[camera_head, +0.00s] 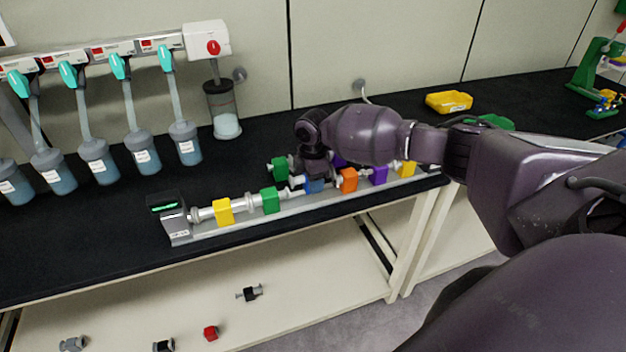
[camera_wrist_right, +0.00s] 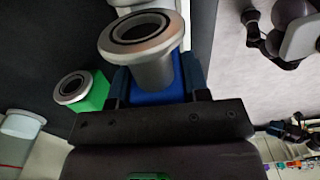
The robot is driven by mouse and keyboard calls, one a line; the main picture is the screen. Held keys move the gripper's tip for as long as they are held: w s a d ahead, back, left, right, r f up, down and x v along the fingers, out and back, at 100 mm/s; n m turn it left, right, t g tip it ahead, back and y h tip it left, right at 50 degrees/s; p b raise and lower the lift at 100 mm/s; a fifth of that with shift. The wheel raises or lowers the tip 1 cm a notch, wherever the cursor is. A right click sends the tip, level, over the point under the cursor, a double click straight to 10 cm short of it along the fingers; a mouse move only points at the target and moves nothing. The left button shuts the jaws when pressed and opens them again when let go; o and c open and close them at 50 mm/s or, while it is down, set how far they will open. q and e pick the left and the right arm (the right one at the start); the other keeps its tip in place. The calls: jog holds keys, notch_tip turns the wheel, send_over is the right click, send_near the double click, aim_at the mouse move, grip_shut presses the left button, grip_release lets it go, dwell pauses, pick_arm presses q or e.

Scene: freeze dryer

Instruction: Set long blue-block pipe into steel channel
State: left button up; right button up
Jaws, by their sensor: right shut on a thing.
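My right gripper (camera_head: 314,175) points down over the steel channel (camera_head: 245,222) and is shut on the blue block of a pipe (camera_head: 315,186). In the head view this blue block sits between a green-block pipe (camera_head: 270,200) and an orange-block pipe (camera_head: 347,180). I cannot tell whether the blue-block pipe rests in the channel or is just above it. In the right wrist view the blue block (camera_wrist_right: 160,96) is between the fingers, with its grey flanged end (camera_wrist_right: 145,66) toward the camera. My left gripper is not in view.
The channel also carries a yellow-block pipe (camera_head: 224,212), a purple block (camera_head: 378,175) and another yellow block (camera_head: 406,168). Another green block (camera_head: 279,168) stands on the black bench behind. Flasks (camera_head: 143,158) hang at the left. A yellow tray (camera_head: 449,102) lies farther back.

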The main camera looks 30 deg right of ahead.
jog(key=shift+f+b, duration=0.35)
jog(key=shift+f, duration=1.35)
dwell(1.4)
jog(key=o, duration=1.2)
jog(key=shift+r, duration=0.1)
notch_tip(320, 180, up, 11)
jog(key=shift+f+p, duration=0.15)
jog(key=shift+p, duration=0.15)
